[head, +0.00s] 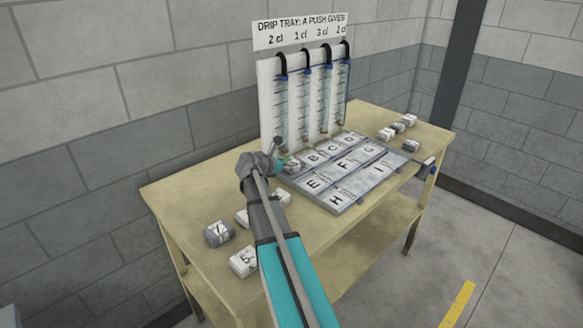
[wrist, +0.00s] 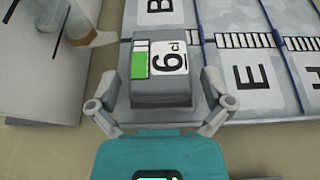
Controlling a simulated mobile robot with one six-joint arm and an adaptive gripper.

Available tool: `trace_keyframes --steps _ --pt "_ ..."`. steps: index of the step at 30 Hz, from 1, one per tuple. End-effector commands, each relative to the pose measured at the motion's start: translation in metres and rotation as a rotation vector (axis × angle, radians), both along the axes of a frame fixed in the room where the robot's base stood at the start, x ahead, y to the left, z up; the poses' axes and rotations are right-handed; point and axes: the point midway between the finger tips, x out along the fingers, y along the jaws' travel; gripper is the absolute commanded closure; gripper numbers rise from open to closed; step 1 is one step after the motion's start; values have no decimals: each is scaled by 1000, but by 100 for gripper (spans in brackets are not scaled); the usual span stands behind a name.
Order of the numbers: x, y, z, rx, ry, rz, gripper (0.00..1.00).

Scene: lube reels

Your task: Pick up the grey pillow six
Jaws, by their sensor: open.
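The grey pillow six (wrist: 160,85) fills the middle of the wrist view. Its top has a white label reading "6 cl" and a green and white patch. My gripper (wrist: 160,106) is open, with one finger on each side of the pillow's near part. I cannot tell whether the fingers touch it. In the head view, my gripper (head: 268,165) is at the left end of the lettered tray, by the foot of the tube rack. The pillow (head: 291,165) shows there only in part, beside my gripper.
The lettered tray (head: 341,203) covers the table's middle, with the tube rack (head: 265,100) behind it. A dark grey pillow (head: 217,234) and a white pillow (head: 243,262) lie at the front left. Several more pillows (head: 387,133) lie at the right end of the wooden table (head: 180,192).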

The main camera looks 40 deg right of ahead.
Motion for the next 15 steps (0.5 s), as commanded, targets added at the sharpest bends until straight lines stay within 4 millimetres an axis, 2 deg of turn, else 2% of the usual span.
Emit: trace_keyframes --steps 10,11,15 --pt "0 1 0 0 0 0 0" --pt "0 1 0 0 0 0 4" --pt "0 1 0 0 0 1 30"
